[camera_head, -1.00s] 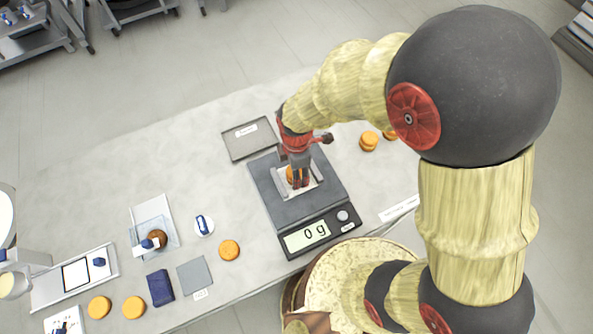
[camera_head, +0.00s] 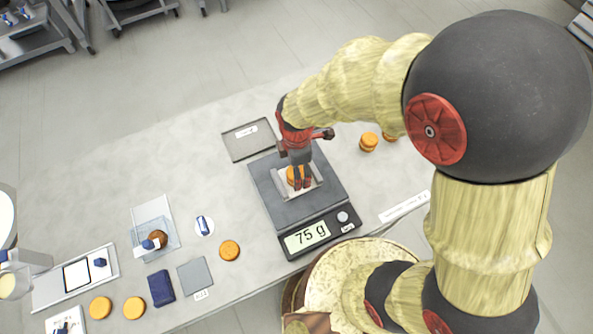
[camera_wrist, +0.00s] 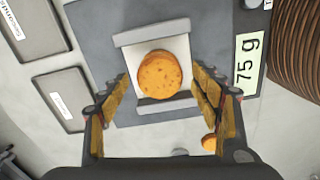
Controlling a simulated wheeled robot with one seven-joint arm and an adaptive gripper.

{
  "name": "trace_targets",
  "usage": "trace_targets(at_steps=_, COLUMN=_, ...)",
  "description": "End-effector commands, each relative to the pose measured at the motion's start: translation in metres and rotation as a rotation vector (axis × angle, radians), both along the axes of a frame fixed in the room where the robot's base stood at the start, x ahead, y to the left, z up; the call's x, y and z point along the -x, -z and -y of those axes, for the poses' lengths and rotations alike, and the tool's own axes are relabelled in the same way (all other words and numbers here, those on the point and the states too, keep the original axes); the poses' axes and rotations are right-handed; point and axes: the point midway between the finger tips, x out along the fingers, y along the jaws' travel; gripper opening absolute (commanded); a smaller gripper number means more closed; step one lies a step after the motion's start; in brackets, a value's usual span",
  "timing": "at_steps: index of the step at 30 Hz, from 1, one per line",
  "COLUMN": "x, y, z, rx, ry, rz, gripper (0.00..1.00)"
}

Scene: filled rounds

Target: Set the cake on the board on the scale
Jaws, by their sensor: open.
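An orange round cake (camera_head: 296,175) rests on the small pale board (camera_head: 314,191) on the dark grey scale (camera_head: 285,212). In the wrist view the cake (camera_wrist: 160,75) lies flat inside the board (camera_wrist: 178,44), between its two raised grey edges. The scale display (camera_head: 307,236) reads 75 g, and this also shows in the wrist view (camera_wrist: 246,62). My gripper (camera_head: 302,184) is over the board at the cake. In the wrist view my gripper (camera_wrist: 162,95) is open, its fingers apart on both sides of the cake, with gaps between.
A grey labelled tray (camera_head: 250,140) lies behind the scale. Stacked orange cakes (camera_head: 369,141) stand to the right. Loose cakes (camera_head: 229,250), a grey square plate (camera_head: 195,276) and a dark blue block (camera_head: 161,288) lie to the left. The back left of the table is clear.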

Motion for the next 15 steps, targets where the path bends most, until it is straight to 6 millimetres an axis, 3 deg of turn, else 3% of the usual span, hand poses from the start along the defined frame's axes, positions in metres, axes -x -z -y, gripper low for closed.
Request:
trace_targets(at_steps=1, x=-0.002, y=-0.014, z=-0.001, rx=-0.002, ry=0.0, rz=0.006, gripper=0.64)
trace_targets(at_steps=6, x=-0.001, y=-0.05, z=-0.001, rx=-0.002, ry=0.0, rz=0.006, gripper=0.64)
trace_targets(at_steps=15, x=-0.001, y=-0.09, z=0.0, rx=0.0, ry=0.0, rz=0.002, gripper=0.64)
